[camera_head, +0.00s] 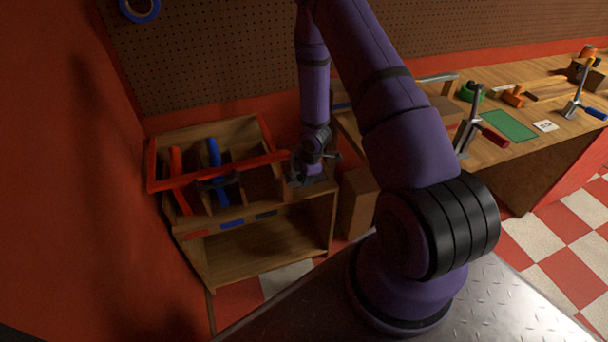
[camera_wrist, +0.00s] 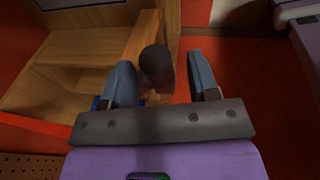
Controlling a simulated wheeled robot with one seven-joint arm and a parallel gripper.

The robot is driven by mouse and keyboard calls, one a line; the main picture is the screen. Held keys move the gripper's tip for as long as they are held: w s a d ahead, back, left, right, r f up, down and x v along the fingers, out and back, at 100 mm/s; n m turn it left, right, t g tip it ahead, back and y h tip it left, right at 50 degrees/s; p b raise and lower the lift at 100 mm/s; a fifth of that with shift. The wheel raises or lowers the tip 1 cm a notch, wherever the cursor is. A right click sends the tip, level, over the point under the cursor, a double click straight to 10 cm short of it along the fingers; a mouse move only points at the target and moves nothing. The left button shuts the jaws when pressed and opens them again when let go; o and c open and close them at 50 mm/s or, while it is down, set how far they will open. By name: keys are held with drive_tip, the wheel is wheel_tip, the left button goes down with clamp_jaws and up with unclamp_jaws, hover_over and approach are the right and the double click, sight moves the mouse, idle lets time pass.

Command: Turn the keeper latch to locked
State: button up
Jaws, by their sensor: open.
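My gripper (camera_head: 308,184) is at the right end of the small wooden rack (camera_head: 262,258), pointing down. In the wrist view my gripper (camera_wrist: 162,72) has its two fingers wide apart. A dark rounded knob (camera_wrist: 156,62) shows between the fingers, closer to the left one; it may be the keeper latch's handle. I cannot tell whether it touches a finger. A red bar (camera_head: 222,172) lies across the rack's top over a red tool and a blue tool (camera_head: 214,152). The latch is not clear in the head view, and its locked or unlocked position cannot be read.
A wooden workbench (camera_head: 540,118) at the right carries a green mat (camera_head: 509,126), clamps and small tools. A cardboard-coloured box (camera_head: 357,202) stands right of the rack. A pegboard wall (camera_head: 210,50) is behind, and a red wall close on the left. Checkered floor is clear at the right.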

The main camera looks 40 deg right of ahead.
drive_tip(key=v, duration=1)
drive_tip(key=shift+r, duration=0.35)
drive_tip(key=shift+s+d, duration=0.1)
drive_tip(key=shift+c, duration=0.5)
